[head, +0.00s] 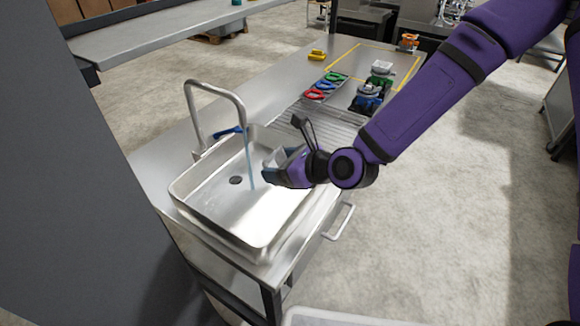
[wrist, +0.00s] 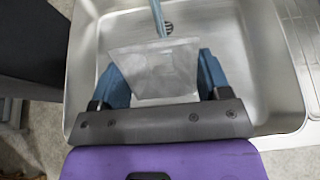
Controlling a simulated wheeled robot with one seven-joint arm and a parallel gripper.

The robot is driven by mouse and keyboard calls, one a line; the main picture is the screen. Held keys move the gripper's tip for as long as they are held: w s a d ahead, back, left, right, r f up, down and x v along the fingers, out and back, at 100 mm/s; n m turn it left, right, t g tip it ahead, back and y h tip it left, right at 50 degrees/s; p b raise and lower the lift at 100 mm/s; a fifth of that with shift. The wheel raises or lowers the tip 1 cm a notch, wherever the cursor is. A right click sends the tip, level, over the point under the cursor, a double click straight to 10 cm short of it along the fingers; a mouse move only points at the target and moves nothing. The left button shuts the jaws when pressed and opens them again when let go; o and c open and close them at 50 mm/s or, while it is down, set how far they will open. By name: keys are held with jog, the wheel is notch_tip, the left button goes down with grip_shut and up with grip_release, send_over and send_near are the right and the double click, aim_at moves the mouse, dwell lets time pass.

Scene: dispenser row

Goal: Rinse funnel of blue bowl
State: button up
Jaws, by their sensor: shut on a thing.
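My gripper (head: 272,168) is over the right part of the sink (head: 215,205) and is shut on a pale grey, translucent funnel-like piece (wrist: 152,72). In the wrist view the piece sits between the two blue fingers of my gripper (wrist: 160,78). A thin bluish water stream (head: 250,165) falls from the tap (head: 212,88) into the sink, just left of my gripper. In the wrist view the stream (wrist: 158,18) comes down near the piece's far edge; I cannot tell whether it touches it. A blue-and-dark device (head: 368,98) stands on the counter; no blue bowl is clearly distinguishable.
Red, green and blue ring-like items (head: 322,88) lie beside the ribbed drainboard (head: 320,125). A green-and-white device (head: 381,72), a yellow item (head: 317,55) and an orange item (head: 408,42) stand farther back. The drain (head: 236,180) is clear.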

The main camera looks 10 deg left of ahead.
jog(key=a, duration=0.1)
jog(key=w+a, duration=0.1)
jog(key=a, duration=0.1)
jog(key=shift+w+a+f, duration=0.15)
jog(key=shift+w+f, duration=0.05)
jog(key=shift+f, duration=0.15)
jog(key=shift+w+a, duration=0.35)
jog(key=shift+a, duration=0.45)
jog(key=shift+w+a, duration=0.3)
jog(key=shift+a, duration=0.5)
dwell(2.1)
jog(key=s+d+r, duration=0.1)
jog(key=s+d, duration=0.2)
jog(key=d, duration=0.5)
jog(key=shift+s+d+r, duration=0.15)
jog(key=shift+s+r, duration=0.1)
dwell(0.5)
